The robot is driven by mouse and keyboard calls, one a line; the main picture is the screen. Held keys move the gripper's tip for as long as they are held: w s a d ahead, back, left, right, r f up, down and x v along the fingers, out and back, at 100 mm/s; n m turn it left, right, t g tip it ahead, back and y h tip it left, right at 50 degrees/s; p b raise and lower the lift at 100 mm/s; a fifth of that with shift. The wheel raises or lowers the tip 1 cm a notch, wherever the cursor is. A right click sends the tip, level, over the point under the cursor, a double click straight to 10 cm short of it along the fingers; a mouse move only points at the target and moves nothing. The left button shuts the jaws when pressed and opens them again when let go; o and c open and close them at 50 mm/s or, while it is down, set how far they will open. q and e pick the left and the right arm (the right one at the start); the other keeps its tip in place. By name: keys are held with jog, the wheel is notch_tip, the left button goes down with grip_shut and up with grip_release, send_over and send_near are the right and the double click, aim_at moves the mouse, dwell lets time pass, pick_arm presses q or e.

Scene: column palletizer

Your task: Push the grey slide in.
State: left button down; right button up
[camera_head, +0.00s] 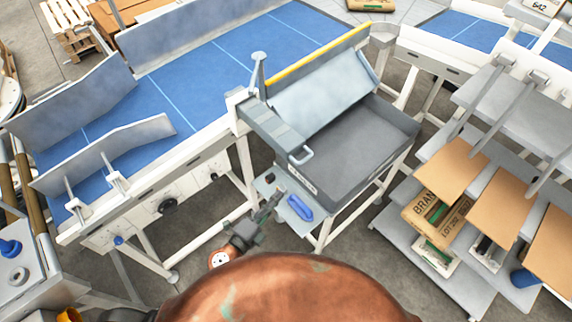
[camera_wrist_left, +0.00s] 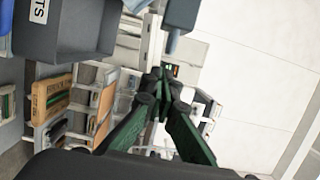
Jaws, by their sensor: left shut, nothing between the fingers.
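The grey slide (camera_head: 274,128) appears to be the long grey block along the left edge of a deep grey bin (camera_head: 365,157). A pale loop handle (camera_head: 302,156) is at its near end. My left gripper (camera_head: 270,203) is shut and empty, below and in front of this handle, apart from it. In the left wrist view the green-and-black fingers (camera_wrist_left: 160,86) meet at their tips. The labelled bin (camera_wrist_left: 75,27) shows at upper left there, and a blue-grey part (camera_wrist_left: 180,18) hangs at top centre. My right gripper is not in view.
A small ledge with a blue object (camera_head: 300,207) is right of my left gripper. A sloping grey plate (camera_head: 320,92) stands over the bin. A blue conveyor (camera_head: 185,80) runs behind at left. Shelves with cartons (camera_head: 435,215) stand at right. Floor shows between.

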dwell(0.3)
pick_arm(q)
jog(key=w+d+p, duration=0.1)
jog(key=w+d, duration=0.1)
jog(key=w, duration=0.9)
jog(key=shift+w+d+p, duration=0.15)
jog(key=shift+w+p, duration=0.1)
jog(key=shift+p, duration=0.1)
